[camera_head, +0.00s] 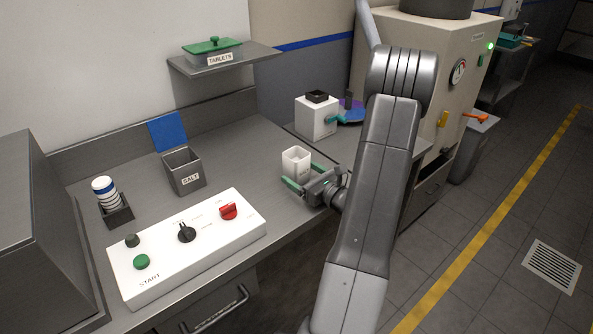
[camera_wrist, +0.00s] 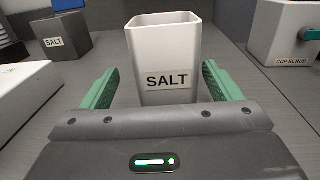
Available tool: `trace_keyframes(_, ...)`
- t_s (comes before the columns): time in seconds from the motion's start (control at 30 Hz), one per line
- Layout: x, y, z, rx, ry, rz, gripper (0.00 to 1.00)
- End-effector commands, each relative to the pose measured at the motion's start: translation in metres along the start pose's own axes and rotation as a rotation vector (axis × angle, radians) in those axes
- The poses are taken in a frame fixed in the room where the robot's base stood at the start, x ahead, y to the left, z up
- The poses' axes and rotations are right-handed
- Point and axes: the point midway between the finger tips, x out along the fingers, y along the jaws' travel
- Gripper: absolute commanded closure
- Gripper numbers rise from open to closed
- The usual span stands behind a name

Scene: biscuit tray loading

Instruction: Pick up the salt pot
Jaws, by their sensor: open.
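The salt pot (camera_wrist: 165,52) is a white, square, open-topped pot with a SALT label. It stands upright on the grey counter. In the head view the salt pot (camera_head: 296,162) stands just beyond my gripper (camera_head: 307,185). In the wrist view my gripper (camera_wrist: 155,88) is open, with one green finger on each side of the pot's lower part. Gaps show between the fingers and the pot, most clearly on the left. The pot's lower end is hidden behind my gripper's body.
A grey SALT bin (camera_head: 184,172) with a raised blue lid (camera_head: 168,132) stands to the left. A white control panel (camera_head: 188,247) with knobs lies at the front. A white box labelled CUP SCRUB (camera_wrist: 285,35) stands to the right. Counter between them is clear.

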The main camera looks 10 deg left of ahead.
Motion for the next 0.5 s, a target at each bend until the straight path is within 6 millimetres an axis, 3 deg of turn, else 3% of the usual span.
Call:
trace_keyframes(0.33, 0.044, -0.006, 0.004, 0.000, 0.001, 0.003, 0.15)
trace_keyframes(0.5, 0.051, -0.007, 0.002, 0.000, 0.000, 0.000, 0.15)
